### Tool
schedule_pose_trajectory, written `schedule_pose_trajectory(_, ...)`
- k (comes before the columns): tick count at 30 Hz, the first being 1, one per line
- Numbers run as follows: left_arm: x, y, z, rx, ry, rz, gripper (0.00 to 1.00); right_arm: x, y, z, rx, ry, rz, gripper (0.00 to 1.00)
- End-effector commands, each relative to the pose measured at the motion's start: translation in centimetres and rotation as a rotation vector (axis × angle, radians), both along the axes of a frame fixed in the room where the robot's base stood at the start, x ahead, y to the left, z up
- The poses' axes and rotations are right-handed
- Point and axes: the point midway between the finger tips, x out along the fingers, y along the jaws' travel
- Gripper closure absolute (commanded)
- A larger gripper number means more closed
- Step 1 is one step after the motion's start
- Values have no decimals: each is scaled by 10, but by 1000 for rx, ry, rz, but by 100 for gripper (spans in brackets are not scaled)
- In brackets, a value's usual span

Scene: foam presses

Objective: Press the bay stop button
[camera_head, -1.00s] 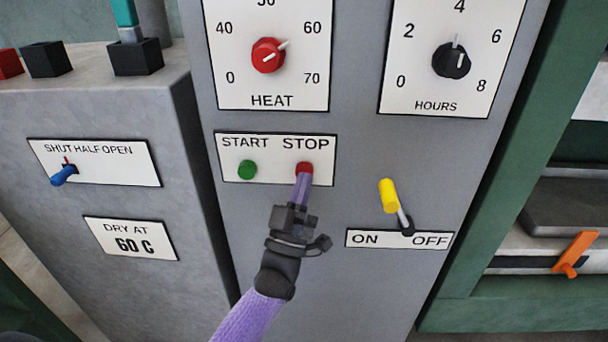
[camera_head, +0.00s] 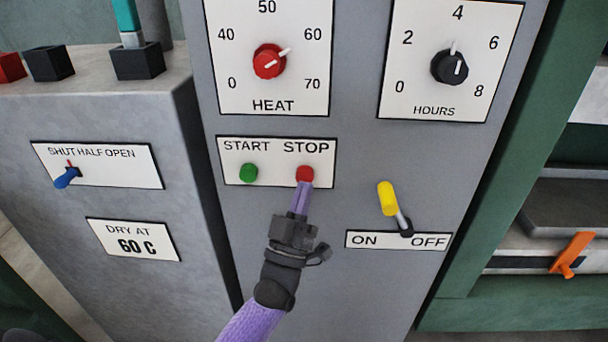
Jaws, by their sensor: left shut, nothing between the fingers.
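The red STOP button (camera_head: 305,173) sits at the right of a white START/STOP plate (camera_head: 275,178) on the grey panel. The green START button (camera_head: 248,173) is to its left. My left gripper (camera_head: 304,187) is shut, its purple fingertips just below the red button in the picture. The tips overlap the button's lower edge; I cannot tell whether they touch it. My right gripper is not in view.
Above are the red HEAT knob (camera_head: 269,62) and the black HOURS knob (camera_head: 449,66). A yellow-handled lever (camera_head: 388,199) sticks out at the lower right by the ON/OFF plate (camera_head: 360,239). A blue lever (camera_head: 67,178) is at left.

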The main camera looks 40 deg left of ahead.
Motion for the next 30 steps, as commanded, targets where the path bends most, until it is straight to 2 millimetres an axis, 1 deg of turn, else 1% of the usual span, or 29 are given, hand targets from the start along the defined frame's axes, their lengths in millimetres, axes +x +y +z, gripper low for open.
schedule_pose_trajectory(5, -1, -1, 0, 0, 1, 0, 100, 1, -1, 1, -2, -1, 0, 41)
schedule_pose_trajectory(12, -22, -13, 3, -1, 1, -1, 100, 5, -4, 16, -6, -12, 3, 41)
schedule_pose_trajectory(19, -39, -24, 2, -1, 0, -1, 100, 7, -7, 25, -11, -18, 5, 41)
schedule_pose_trajectory(22, -42, -26, 1, 0, 0, 0, 100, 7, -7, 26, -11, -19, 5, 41)
schedule_pose_trajectory(30, -43, -26, 0, 0, 0, 0, 100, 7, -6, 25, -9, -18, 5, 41)
